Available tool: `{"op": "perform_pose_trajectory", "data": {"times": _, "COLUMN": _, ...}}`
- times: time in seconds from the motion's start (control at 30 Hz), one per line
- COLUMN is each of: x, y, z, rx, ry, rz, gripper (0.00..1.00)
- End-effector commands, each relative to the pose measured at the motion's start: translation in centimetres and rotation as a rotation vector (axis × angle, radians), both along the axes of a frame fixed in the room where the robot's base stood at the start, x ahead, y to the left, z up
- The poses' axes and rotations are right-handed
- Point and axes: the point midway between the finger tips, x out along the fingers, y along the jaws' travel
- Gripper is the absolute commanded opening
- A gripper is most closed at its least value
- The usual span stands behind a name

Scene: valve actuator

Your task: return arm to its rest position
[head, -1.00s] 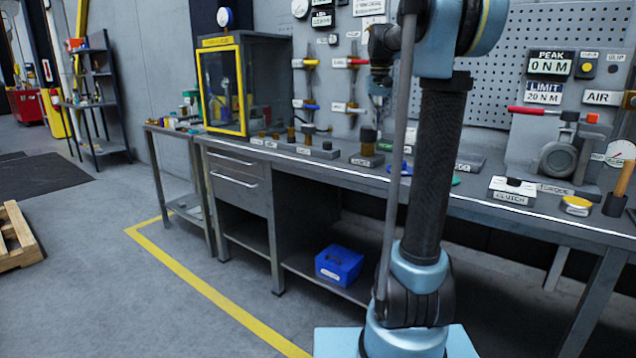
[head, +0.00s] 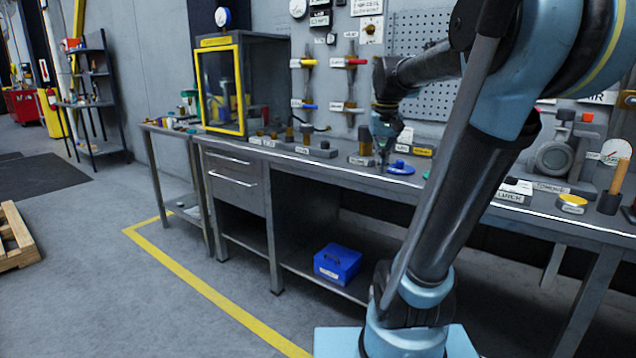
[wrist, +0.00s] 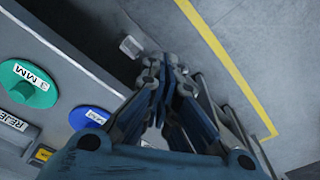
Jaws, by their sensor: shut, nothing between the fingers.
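My gripper (head: 383,168) points down over the front part of the workbench (head: 330,166) in the head view, at the end of my bent blue and black arm. It also shows in the wrist view (wrist: 170,62), where the fingers come together at the tips and hold nothing. In the head view it appears in front of the row of blocks, close to a blue disc (head: 401,169). In the wrist view the bench edge lies to the left of the fingers, with floor beyond the tips. My arm hides part of the bench and pegboard at the right.
A green 3 MM disc (wrist: 28,85) and the blue disc (wrist: 90,118) sit on the bench left of my gripper. A yellow-framed cabinet (head: 221,88) stands at the bench's left end. A blue box (head: 337,262) is on the lower shelf.

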Motion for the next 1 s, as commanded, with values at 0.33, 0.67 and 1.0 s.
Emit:
{"op": "perform_pose_trajectory", "data": {"times": 0.33, "x": -9.3, "y": -0.1, "z": -8.7, "rx": -0.004, "ry": -0.05, "rz": 0.03, "gripper": 0.0}}
{"op": "perform_pose_trajectory", "data": {"times": 0.67, "x": -16.2, "y": 0.0, "z": -17.8, "rx": -0.008, "ry": -0.095, "rz": 0.058, "gripper": 0.0}}
{"op": "perform_pose_trajectory", "data": {"times": 1.0, "x": -18.5, "y": -0.3, "z": -21.4, "rx": -0.01, "ry": -0.112, "rz": 0.069, "gripper": 0.0}}
